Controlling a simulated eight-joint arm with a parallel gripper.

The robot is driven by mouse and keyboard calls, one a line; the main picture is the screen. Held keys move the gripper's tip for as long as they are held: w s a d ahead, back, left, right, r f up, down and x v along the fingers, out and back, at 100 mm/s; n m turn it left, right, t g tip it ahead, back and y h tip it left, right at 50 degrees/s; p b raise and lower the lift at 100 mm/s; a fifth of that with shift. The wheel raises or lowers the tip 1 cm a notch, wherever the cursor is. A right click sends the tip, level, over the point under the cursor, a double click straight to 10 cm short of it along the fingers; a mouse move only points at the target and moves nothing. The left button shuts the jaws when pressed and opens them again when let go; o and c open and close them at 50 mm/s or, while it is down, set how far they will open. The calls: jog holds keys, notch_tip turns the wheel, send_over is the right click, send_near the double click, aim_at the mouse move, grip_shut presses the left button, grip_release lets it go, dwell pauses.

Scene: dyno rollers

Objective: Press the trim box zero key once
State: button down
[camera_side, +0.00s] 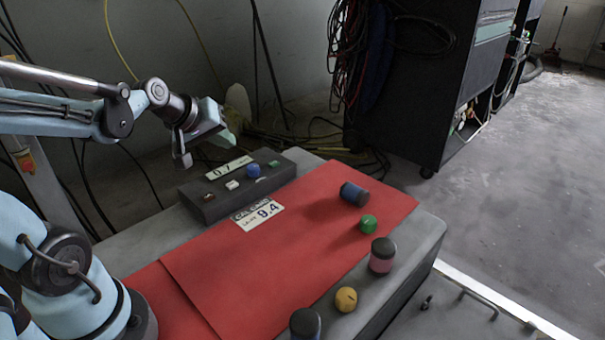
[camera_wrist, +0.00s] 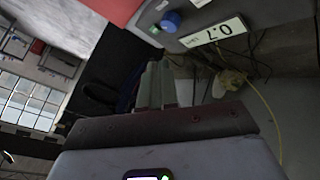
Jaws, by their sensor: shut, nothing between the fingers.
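The trim box (camera_side: 210,208) is a dark grey box at the back of the bench in the side view. Its top carries a display (camera_side: 230,167) reading 0.7, a blue knob (camera_side: 253,170), a white key (camera_side: 232,184), a green key (camera_side: 273,163) and a small reddish part (camera_side: 208,196). Key lettering is too small to read.
A dark blue roller (camera_side: 354,194), green ball (camera_side: 368,224), pink-banded roller (camera_side: 382,255), yellow ball (camera_side: 346,299) and another dark roller (camera_side: 305,323) stand toward the right edge. A black cabinet (camera_side: 420,110) stands behind.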

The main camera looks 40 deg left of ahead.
aim_at(228, 186)
jog(key=shift+w+a+n, duration=0.1)
jog(key=shift+a+n, duration=0.4)
jog(key=shift+a, duration=0.3)
jog(key=shift+f, duration=0.1)
jog(key=shift+f, duration=4.25)
jog(key=shift+f, duration=0.15)
jog(key=shift+f, duration=0.3)
jog(key=shift+f, duration=0.35)
jog(key=shift+r, duration=0.8)
